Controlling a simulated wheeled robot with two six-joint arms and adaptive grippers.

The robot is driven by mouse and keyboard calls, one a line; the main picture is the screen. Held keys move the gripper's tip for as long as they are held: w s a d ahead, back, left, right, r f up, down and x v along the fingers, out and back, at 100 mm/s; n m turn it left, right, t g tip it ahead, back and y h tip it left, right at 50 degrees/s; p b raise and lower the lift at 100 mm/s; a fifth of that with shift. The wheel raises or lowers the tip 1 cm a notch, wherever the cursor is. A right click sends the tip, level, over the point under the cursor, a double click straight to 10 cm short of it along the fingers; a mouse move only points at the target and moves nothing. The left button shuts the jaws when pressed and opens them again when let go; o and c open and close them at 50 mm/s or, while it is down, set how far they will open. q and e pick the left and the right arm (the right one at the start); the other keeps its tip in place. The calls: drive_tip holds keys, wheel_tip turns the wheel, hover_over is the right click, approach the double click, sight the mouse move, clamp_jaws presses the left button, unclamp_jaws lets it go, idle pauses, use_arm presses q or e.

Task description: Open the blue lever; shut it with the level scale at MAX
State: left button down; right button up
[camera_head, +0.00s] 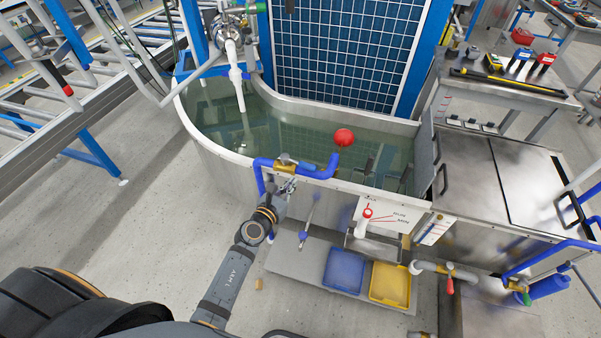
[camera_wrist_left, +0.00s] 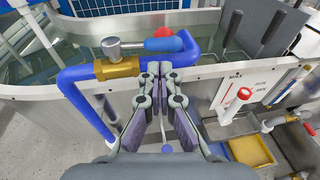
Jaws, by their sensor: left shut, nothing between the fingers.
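The blue lever (camera_wrist_left: 165,44) shows in the left wrist view, on a metal hub above a brass valve (camera_wrist_left: 117,67). It points right, roughly along the blue pipe (camera_wrist_left: 78,90). In the head view the brass valve (camera_head: 285,163) sits on the tank's near rim; the lever is hard to tell from the pipe there. My left gripper (camera_head: 287,184) is shut and empty, just in front of the valve and pipe; its fingertips (camera_wrist_left: 159,69) are below the lever, apparently apart from it. A white marked plate (camera_head: 385,214) is on the tank front; its small lettering is unclear. My right gripper is out of view.
The tank (camera_head: 222,157) holds greenish water, with a red ball (camera_head: 344,137) near its front rim. A white spout (camera_head: 236,76) hangs over it. Blue (camera_head: 343,271) and yellow (camera_head: 390,284) bins stand low in front.

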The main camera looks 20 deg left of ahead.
sight(305, 167)
use_arm(q)
drive_tip(key=b+x, duration=0.1)
drive_tip(key=x, duration=0.6)
drive_tip(key=shift+w, duration=0.2)
drive_tip(key=shift+w+d+f, duration=0.15)
drive_tip(key=shift+w+d, duration=0.15)
drive_tip(key=shift+w, duration=0.2)
drive_tip(key=shift+s, duration=0.1)
drive_tip(key=shift+a, duration=0.1)
